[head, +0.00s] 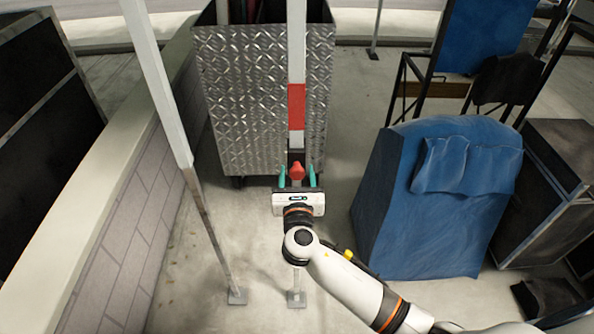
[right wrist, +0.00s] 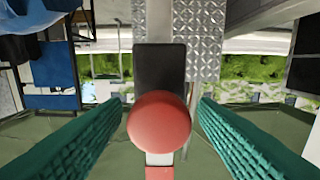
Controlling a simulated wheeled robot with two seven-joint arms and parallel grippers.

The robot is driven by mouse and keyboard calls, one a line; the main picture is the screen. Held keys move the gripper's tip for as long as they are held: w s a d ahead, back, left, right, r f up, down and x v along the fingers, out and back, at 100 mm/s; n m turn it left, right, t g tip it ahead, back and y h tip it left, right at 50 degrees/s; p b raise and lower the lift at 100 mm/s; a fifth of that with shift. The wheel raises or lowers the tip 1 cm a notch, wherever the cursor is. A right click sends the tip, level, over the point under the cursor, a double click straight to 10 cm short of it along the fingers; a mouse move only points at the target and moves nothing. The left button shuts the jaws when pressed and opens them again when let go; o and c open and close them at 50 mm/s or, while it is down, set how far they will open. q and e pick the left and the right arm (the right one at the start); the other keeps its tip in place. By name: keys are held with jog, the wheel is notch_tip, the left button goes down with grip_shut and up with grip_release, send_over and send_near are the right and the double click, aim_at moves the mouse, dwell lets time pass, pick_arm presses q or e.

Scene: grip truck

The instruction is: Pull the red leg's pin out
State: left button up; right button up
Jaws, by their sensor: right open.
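The red-banded leg (head: 296,105) is a pale upright post in front of a metal cart in the head view. Its red pin knob (head: 297,171) sticks out toward me from a dark block on the leg. The round red knob (right wrist: 159,121) also shows in the right wrist view, with the dark block (right wrist: 160,68) behind it. My right gripper (head: 297,174) is open, with its green fingers on either side of the knob. In the right wrist view gaps show between the knob and both fingers (right wrist: 160,112). My left gripper is not in view.
A diamond-plate metal cart (head: 240,90) stands behind the leg. Another pale leg (head: 165,90) slants down at the left beside a low block wall (head: 120,220). A blue-covered object (head: 420,215) stands close on the right of my right arm.

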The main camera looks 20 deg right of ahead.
jog(key=shift+w+d, duration=0.15)
jog(key=shift+w, duration=0.2)
jog(key=shift+c, duration=0.5)
grip_shut()
jog(key=p+v, duration=0.1)
jog(key=v, duration=0.4)
jog(key=shift+p, duration=0.35)
jog(key=shift+w+f, duration=0.1)
jog(key=shift+f, duration=0.05)
jog(key=shift+o, duration=0.5)
grip_release()
